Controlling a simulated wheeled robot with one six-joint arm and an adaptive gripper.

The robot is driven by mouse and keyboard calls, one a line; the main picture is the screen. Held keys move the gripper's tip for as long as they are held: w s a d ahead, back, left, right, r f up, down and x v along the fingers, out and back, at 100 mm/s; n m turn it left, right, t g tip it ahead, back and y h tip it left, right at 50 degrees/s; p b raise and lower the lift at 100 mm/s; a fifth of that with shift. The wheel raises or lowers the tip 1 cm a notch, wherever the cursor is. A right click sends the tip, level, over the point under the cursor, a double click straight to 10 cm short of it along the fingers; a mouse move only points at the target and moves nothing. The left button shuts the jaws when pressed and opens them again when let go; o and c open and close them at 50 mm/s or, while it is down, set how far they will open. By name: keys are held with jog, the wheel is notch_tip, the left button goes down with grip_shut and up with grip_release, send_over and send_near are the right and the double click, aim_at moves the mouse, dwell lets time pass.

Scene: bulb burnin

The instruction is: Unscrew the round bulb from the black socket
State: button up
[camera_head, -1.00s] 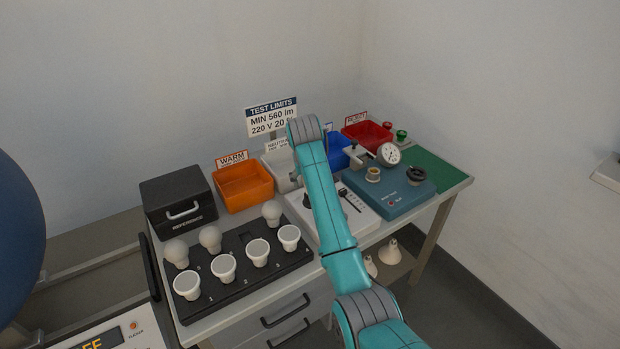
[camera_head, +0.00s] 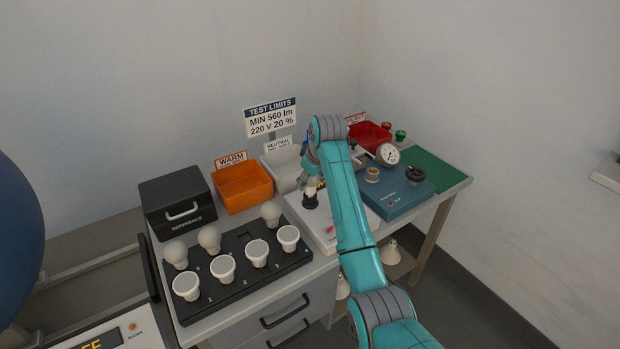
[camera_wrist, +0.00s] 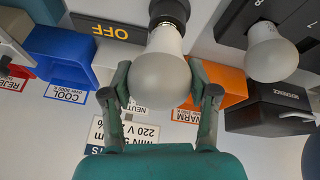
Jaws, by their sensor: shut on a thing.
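The round bulb (camera_wrist: 165,72) is white and frosted, in the middle of the wrist view. Its neck runs up to the black socket (camera_wrist: 169,11) at the top edge, and the two appear joined. My gripper (camera_wrist: 160,88) has one finger on each side of the bulb's globe and is shut on it. In the head view my gripper (camera_head: 309,170) is over the white tester, largely covered by my own arm, with the black socket (camera_head: 310,201) just below it. The bulb is mostly hidden there.
A black tray (camera_head: 243,237) with several bulbs stands at front left; one round bulb (camera_wrist: 271,52) shows close by in the wrist view. An orange bin (camera_head: 243,187), white bin (camera_head: 283,169) and red bin (camera_head: 370,136) line the back. A blue tester (camera_head: 405,194) is right. A display (camera_wrist: 107,31) reads OFF.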

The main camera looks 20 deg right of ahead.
jog(key=n, duration=0.1)
jog(key=n+y, duration=0.1)
jog(key=n, duration=0.1)
jog(key=shift+a+f+n+g+y, duration=0.2)
jog(key=shift+n+g+y, duration=0.1)
jog(key=n+g+y, duration=0.1)
jog(key=n, duration=0.3)
jog(key=shift+s, duration=0.1)
jog(key=n+g, duration=0.1)
jog(key=n, duration=0.1)
jog(key=n+y, duration=0.1)
jog(key=n, duration=0.1)
jog(key=shift+a+n+g, duration=0.1)
jog(key=shift+n+g, duration=0.2)
jog(key=shift+g, duration=0.1)
jog(key=n+g, duration=0.1)
jog(key=n, duration=0.2)
jog(key=shift+n+g, duration=0.3)
jog(key=shift+n, duration=0.1)
jog(key=o, duration=1)
jog(key=shift+r, duration=0.1)
